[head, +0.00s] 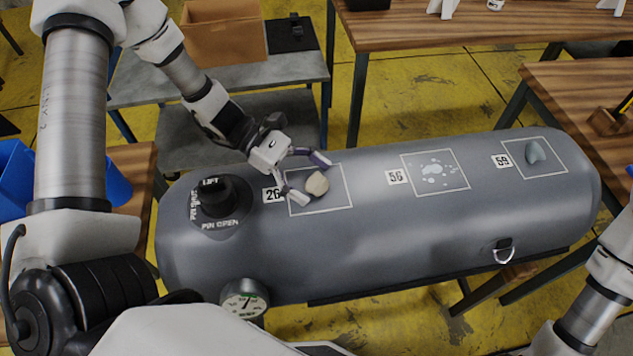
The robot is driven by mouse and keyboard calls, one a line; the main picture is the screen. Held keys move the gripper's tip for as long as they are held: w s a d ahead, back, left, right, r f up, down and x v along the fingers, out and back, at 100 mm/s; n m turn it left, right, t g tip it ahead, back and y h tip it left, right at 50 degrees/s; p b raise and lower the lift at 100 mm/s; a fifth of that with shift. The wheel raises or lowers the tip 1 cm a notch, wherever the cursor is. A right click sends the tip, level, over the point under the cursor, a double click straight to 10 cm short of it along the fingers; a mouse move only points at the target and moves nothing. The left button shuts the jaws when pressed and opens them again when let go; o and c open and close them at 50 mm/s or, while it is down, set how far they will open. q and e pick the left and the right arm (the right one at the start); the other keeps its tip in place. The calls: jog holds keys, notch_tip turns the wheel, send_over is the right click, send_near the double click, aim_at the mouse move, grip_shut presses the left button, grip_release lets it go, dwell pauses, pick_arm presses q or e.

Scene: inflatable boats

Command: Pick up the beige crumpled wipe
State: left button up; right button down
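The beige crumpled wipe (317,184) lies on top of the grey inflatable tube (380,230), inside the outlined square by the label 26. My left gripper (312,178) reaches in from the left above that square. Its two fingers are spread apart, one on the near-left side of the wipe and one at its far side. I cannot tell whether either finger touches the wipe. My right arm (590,305) shows at the lower right edge, but its gripper is out of view.
A black valve (214,198) stands up left of the square, and a pressure gauge (244,299) sits below it. A cardboard box (223,32) stands on the grey bench behind.

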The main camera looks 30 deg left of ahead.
pick_arm(q)
jog(key=c, duration=0.7)
jog(key=shift+r, duration=0.1)
